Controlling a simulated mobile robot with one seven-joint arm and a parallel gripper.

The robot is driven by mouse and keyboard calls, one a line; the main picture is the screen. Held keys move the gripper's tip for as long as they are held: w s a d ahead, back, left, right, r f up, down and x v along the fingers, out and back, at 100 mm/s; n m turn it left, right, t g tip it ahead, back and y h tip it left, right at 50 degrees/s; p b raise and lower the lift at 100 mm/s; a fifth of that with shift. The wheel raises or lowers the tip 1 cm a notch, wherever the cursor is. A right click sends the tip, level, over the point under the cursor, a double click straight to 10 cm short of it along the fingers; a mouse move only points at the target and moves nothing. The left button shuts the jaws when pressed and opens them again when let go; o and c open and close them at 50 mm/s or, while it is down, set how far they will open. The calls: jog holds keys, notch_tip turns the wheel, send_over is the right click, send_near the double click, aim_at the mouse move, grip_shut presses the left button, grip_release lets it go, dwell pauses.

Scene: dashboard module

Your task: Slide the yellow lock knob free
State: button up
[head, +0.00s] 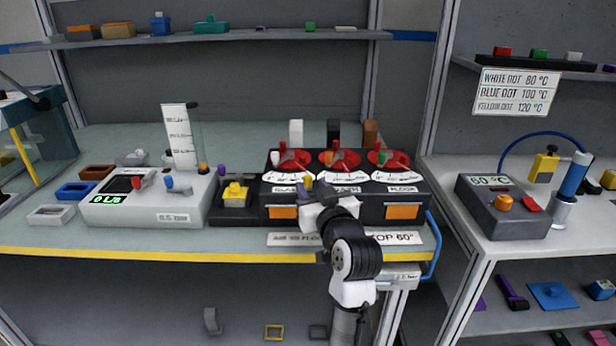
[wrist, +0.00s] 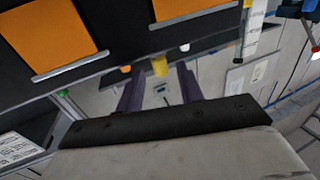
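The black dashboard module (head: 345,212) carries three red dials with white scale faces and two orange panels. A small yellow knob (head: 307,182), which looks like the lock knob, shows at the module's front, just above my gripper (head: 318,192). In the wrist view, the yellow knob (wrist: 160,66) hangs from the module's dark edge. My gripper (wrist: 158,80) is open there, its two dark purple fingers apart, with the knob in line with the gap, near the fingertips. I cannot tell whether they touch. My arm hides the module's lower middle.
Left of the module stand a yellow button on a black base (head: 235,193) and a grey flow unit (head: 150,200). The bench's yellow front edge (head: 150,254) lies below. A heater unit (head: 503,207) stands on the right bench.

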aim_at(309, 183)
jog(key=shift+x, duration=1.85)
jog(key=shift+a, duration=0.1)
